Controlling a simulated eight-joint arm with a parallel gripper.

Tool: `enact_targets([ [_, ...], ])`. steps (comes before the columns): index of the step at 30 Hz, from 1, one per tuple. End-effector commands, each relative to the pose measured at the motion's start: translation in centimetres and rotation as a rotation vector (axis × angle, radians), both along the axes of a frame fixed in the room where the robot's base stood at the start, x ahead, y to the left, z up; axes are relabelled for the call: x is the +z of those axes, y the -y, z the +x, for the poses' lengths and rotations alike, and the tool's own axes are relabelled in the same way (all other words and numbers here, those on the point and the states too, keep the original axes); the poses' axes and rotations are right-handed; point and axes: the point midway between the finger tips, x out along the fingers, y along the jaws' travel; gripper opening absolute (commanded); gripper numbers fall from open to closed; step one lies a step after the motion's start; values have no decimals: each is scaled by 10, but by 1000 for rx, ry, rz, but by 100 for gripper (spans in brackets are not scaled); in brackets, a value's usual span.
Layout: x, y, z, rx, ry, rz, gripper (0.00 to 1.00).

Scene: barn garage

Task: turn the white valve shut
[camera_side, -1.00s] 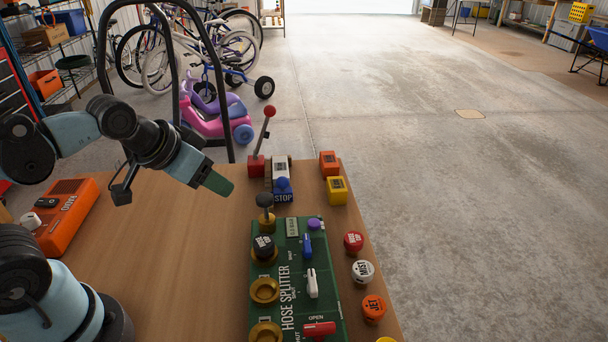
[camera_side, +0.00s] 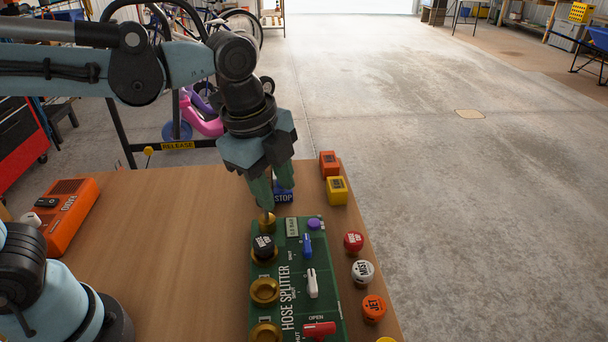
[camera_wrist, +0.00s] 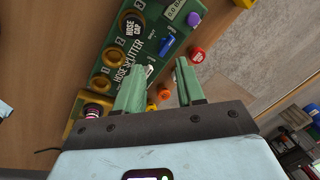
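The white valve (camera_side: 312,283) is a small lever handle on the green hose splitter panel (camera_side: 290,330), between the blue valve (camera_side: 307,246) and the red valve (camera_side: 319,329). Its handle points roughly along the panel's length in the side view. In the wrist view a bit of the white valve (camera_wrist: 149,71) shows beside the left finger, which hides part of it. My gripper (camera_side: 276,196) is above the panel's far end, pointing down, with nothing between its fingers. In the wrist view its two green fingers (camera_wrist: 161,66) are apart. The gripper is not touching the white valve.
Brass fittings (camera_side: 265,291) and a black hose cap (camera_side: 263,247) line the panel's left side. Round knobs (camera_side: 362,271) stand to its right. An orange radio (camera_side: 67,215) is at left; the middle table is bare.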

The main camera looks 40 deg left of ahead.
Motion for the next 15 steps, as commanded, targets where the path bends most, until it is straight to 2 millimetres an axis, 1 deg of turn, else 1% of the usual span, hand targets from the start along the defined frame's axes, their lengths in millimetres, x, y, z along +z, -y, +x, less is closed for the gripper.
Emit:
enact_targets([
  [1,1,16,2,-140,-27,32,38],
  [3,1,33,2,-328,-63,72,38],
  [6,0,53,1,-550,-107,112,38],
  [10,-1,68,-1,-732,-143,140,38],
  [12,-2,72,-1,-781,-152,147,38],
  [15,-5,74,-1,-806,-157,150,38],
])
